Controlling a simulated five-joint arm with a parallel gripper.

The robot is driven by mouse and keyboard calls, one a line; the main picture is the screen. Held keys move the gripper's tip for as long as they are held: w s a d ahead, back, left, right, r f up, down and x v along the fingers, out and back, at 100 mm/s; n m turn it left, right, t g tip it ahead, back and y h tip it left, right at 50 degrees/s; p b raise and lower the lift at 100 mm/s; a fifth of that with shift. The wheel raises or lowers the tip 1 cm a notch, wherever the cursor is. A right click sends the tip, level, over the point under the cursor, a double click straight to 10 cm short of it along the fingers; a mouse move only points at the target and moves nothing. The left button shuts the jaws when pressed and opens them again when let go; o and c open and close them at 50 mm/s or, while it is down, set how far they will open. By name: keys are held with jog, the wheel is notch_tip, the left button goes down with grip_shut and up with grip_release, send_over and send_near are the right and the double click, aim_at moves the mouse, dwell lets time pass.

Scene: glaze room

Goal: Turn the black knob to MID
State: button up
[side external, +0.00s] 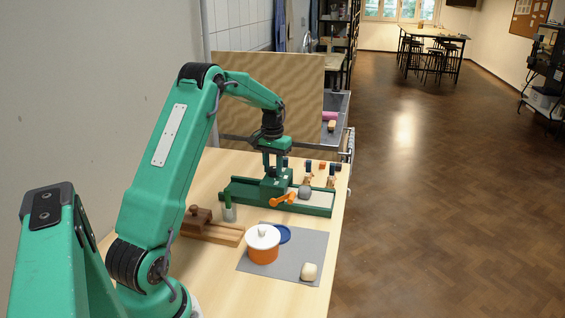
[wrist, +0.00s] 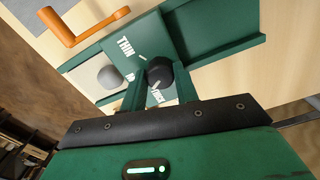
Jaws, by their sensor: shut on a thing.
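The black knob (wrist: 159,72) sits on a green housing (wrist: 146,38) with white lettering in the wrist view. THIN reads clearly; the other labels are partly hidden by the knob and a finger. A pale mark shows on the knob's near side, but I cannot tell exactly which label it faces. My gripper (wrist: 160,82) is shut on the knob, one finger on each side. In the side external view my gripper (side external: 273,166) points down onto the green housing (side external: 276,186), and the knob is hidden there.
An orange crank (side external: 283,200) and a grey ball (side external: 305,192) are close to the housing. A white-lidded orange pot (side external: 263,252), a blue disc (side external: 284,235) and a cream lump (side external: 309,271) are on the grey mat (side external: 284,272). A wooden panel (side external: 295,90) stands behind.

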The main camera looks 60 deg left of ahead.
aim_at(273, 168)
jog(key=m, duration=0.6)
jog(key=shift+r, duration=0.1)
dwell(0.3)
jog(key=o, duration=1)
jog(key=shift+r, duration=3.9)
